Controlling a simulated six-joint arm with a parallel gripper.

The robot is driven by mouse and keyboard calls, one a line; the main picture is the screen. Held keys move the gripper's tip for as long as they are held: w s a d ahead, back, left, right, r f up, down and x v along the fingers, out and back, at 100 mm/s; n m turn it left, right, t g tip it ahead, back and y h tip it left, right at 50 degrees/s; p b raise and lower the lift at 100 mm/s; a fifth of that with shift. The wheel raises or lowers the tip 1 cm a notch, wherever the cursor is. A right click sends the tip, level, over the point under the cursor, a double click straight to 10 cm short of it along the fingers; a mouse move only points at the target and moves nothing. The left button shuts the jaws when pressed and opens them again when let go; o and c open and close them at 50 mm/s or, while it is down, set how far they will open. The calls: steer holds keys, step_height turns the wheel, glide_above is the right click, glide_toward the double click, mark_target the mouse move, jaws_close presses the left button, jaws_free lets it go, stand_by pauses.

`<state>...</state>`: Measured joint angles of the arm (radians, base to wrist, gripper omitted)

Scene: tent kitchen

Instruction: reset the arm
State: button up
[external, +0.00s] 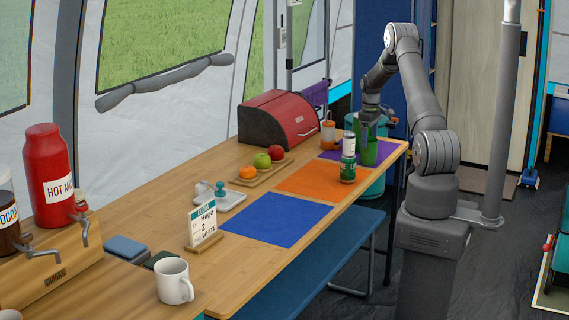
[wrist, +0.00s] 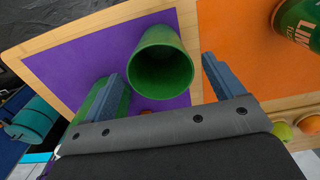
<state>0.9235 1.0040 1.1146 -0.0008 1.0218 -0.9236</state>
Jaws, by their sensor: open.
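My gripper (external: 374,112) is at the far right end of the table, just above a green cup (external: 367,150) that stands on the purple mat (external: 386,147). In the wrist view the cup (wrist: 163,62) shows its open mouth between my two spread fingers, and it looks empty. The fingers are apart with gaps to the cup on both sides. Part of another green thing (wrist: 94,103) shows beside the left finger, mostly hidden.
A green lime can (external: 348,160) stands on the orange mat (external: 312,182). The blue mat (external: 270,220) is bare.

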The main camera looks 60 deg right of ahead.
steer(key=shift+f, duration=0.95)
step_height(320, 180, up, 12)
step_height(320, 180, down, 13)
steer(key=shift+r, duration=0.15)
steer(key=s+d+r, duration=0.2)
steer(key=s+r, duration=1)
step_height(320, 180, up, 10)
steer(key=w+a+n, duration=0.5)
steer(key=w+a, duration=1.4)
steer(key=a, duration=0.3)
steer(key=shift+a+r+n, duration=0.15)
steer(key=shift+r+n, duration=0.2)
steer(key=shift+n, duration=0.05)
